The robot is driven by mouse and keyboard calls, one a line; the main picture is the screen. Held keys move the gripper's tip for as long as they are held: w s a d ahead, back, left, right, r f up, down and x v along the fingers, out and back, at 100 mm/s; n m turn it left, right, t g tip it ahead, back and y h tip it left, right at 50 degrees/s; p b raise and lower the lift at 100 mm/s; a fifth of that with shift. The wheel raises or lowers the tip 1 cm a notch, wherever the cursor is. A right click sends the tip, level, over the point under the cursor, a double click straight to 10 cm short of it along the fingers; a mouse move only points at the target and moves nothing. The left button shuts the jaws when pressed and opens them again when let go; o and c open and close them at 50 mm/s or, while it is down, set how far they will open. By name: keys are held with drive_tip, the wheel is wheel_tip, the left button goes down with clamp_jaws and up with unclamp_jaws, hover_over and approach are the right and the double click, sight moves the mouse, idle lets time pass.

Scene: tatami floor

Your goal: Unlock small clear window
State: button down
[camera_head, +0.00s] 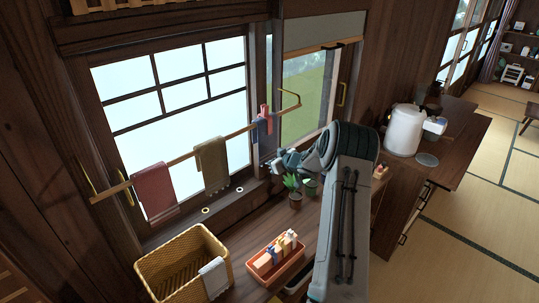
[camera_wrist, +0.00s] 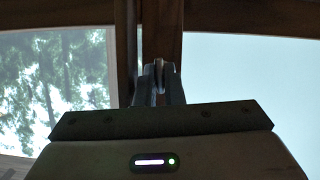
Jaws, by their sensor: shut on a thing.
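The small clear window (camera_head: 303,98), with greenery behind its glass, is right of the big paned window in the head view. In the wrist view its pane with trees (camera_wrist: 60,90) is probably the left one. A dark wooden upright (camera_wrist: 160,30) stands between the two panes. My gripper (camera_head: 276,163) reaches to the window frame near its lower part. In the wrist view, my gripper (camera_wrist: 158,76) is shut on a small grey part at the upright, probably the window lock. The fingers hide most of it, so I cannot tell its position.
A wooden rail (camera_head: 185,157) with hanging towels crosses in front of the windows. A potted plant (camera_head: 294,190), an orange box of bottles (camera_head: 267,262) and a wicker basket (camera_head: 165,262) stand on the counter below. A white appliance (camera_head: 404,130) is at right.

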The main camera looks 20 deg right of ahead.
drive_tip(key=shift+m, duration=0.5)
drive_tip(key=c, duration=1.5)
unclamp_jaws()
drive_tip(key=shift+s, duration=0.1)
drive_tip(key=shift+c, duration=0.2)
drive_tip(key=shift+d+r, duration=0.15)
drive_tip(key=shift+r, duration=0.1)
